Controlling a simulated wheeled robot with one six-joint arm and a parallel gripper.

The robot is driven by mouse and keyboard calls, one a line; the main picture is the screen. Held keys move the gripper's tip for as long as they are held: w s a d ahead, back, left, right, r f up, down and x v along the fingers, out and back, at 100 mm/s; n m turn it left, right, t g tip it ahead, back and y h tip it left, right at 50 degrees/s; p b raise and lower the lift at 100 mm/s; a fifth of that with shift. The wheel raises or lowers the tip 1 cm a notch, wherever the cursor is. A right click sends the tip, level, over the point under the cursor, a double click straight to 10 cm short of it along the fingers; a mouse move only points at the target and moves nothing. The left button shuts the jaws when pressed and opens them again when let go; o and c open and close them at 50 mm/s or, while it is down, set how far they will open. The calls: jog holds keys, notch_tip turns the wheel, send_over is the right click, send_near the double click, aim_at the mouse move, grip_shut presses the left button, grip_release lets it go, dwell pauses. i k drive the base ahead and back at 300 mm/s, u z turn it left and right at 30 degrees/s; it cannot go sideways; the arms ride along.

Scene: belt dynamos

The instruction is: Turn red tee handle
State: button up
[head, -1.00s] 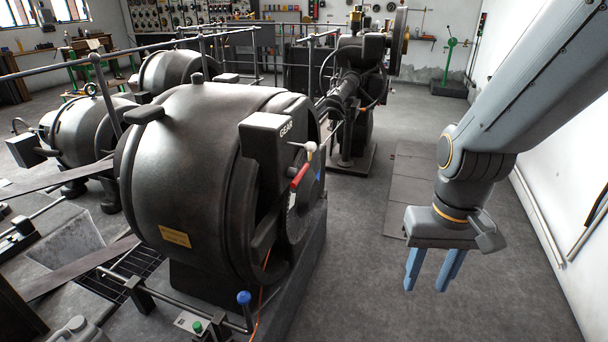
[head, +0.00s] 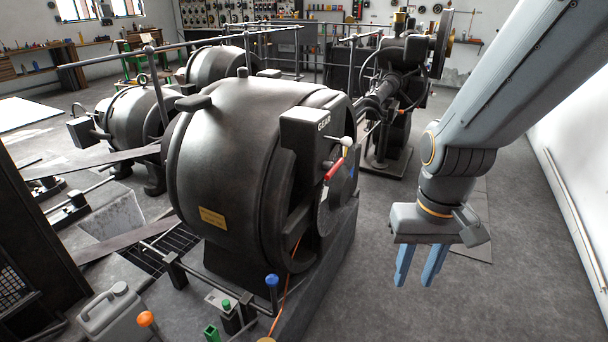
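A blue-topped lever (head: 272,281), an orange knob (head: 146,319) and a grey jerrycan (head: 112,312) are at the front. A rail (head: 190,43) runs above the dynamos. Another machine (head: 395,100) stands behind. The floor right of the dynamo is open.

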aim_at(329, 166)
jog(key=u, duration=0.3)
jog(key=i, duration=0.35)
jog(key=z, duration=1)
